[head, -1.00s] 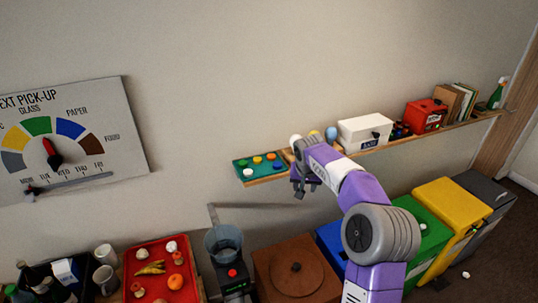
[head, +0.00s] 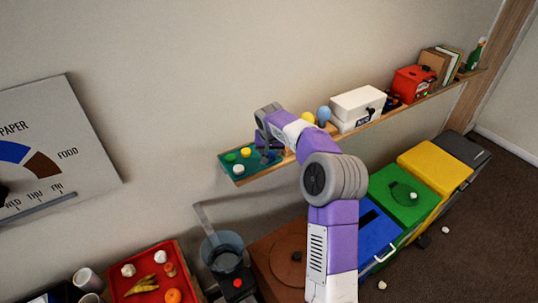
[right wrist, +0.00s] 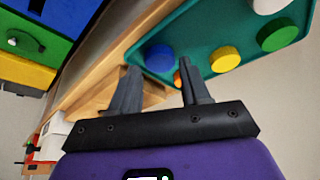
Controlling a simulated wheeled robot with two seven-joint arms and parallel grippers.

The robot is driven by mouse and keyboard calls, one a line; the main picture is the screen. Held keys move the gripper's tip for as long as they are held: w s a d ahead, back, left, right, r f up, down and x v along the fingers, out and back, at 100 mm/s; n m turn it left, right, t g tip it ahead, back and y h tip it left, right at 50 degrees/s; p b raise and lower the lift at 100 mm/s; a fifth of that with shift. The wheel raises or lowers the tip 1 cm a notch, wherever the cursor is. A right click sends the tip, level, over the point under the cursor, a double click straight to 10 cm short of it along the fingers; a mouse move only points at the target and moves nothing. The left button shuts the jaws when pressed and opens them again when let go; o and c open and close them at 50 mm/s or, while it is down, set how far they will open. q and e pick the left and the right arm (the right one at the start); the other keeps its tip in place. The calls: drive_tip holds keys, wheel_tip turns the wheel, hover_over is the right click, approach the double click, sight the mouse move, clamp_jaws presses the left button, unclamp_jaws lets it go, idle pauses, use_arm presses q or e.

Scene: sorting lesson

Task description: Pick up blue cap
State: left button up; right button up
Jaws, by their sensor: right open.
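The blue cap (right wrist: 160,57) lies on the teal tray (right wrist: 200,32) near its edge in the right wrist view. My right gripper (right wrist: 160,68) is open, and the cap shows in the gap between its fingertips, nearer the left finger. Nothing is held. I cannot tell how far the fingertips are from the cap. In the head view my right gripper (head: 266,148) reaches down over the right part of the tray (head: 252,167) and mostly hides the blue cap. My left gripper is not in view.
The shelf (head: 290,156) also bears a white box (head: 352,105). Coloured bins (head: 435,165) stand below.

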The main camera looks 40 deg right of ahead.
drive_tip(key=shift+x, duration=1.1)
drive_tip(key=c, duration=0.7)
wheel_tip(320, 180, up, 10)
